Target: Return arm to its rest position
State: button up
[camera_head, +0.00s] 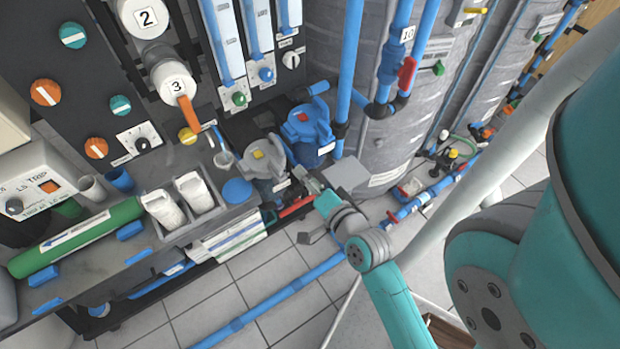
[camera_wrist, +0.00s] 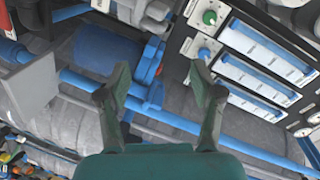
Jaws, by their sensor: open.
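My gripper (camera_wrist: 158,82) shows in the wrist view with its two dark fingers spread wide and nothing between them. In the head view, my gripper (camera_head: 308,180) is small and partly hard to make out, at the end of my teal arm. It is close to the grey pump housing (camera_head: 262,156) and the blue pump housing (camera_head: 308,128) at the rack's lower right. Whether it touches anything there cannot be told. My arm reaches out from the right side of the head view.
The rack panel (camera_head: 75,110) with knobs stands at left, above a ledge holding a green cylinder (camera_head: 75,238). A large grey tank (camera_head: 385,140) with blue pipes stands behind my gripper. A blue pipe (camera_head: 270,302) runs low across the tiled floor (camera_head: 210,300).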

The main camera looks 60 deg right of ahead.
dwell(0.6)
jog(key=s+a+n+y, duration=0.7)
jog(key=s+a+n, duration=1.1)
jog(key=s, duration=0.1)
jog(key=shift+s+a+r, duration=0.2)
jog(key=shift+a+r, duration=0.05)
jog(key=shift+r, duration=0.2)
